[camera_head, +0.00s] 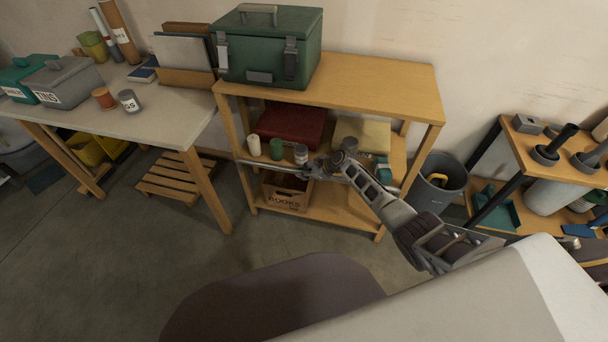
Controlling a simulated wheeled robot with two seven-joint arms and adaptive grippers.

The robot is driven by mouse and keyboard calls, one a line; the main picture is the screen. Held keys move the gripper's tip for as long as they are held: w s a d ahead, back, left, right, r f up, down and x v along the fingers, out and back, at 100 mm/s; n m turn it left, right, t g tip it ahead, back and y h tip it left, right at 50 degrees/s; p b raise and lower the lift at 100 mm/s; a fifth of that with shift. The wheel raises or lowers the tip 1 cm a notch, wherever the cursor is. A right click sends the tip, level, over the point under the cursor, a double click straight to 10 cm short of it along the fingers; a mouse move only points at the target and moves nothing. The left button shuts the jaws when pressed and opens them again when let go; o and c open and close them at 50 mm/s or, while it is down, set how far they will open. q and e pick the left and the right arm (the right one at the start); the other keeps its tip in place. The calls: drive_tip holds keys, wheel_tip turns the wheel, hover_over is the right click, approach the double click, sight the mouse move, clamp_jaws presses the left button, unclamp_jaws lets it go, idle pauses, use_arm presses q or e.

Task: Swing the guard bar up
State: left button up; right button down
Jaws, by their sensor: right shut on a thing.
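The guard bar (262,166) is a thin grey metal bar running across the front of the wooden shelf unit (385,75), at the height of its middle shelf. It lies roughly level, in front of the small containers there. My right gripper (307,171) reaches in from the right and is shut on the bar near its middle. The gripper and arm hide part of the bar and its right stretch. My left gripper is not in view.
A green toolbox (270,46) stands on the unit's top. The middle shelf holds a dark red box (291,124), a white cup (254,145) and a green cup (276,148). A books crate (286,197) sits below. A grey bin (441,182) stands right; floor in front is clear.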

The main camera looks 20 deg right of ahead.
drive_tip(key=shift+w+d+g, duration=0.15)
drive_tip(key=shift+w+g, duration=0.1)
drive_tip(key=shift+g, duration=0.05)
idle(0.5)
drive_tip(key=c, duration=1.3)
unclamp_jaws()
drive_tip(key=shift+f, duration=0.1)
drive_tip(key=shift+d, duration=0.15)
drive_tip(key=shift+v, duration=5.95)
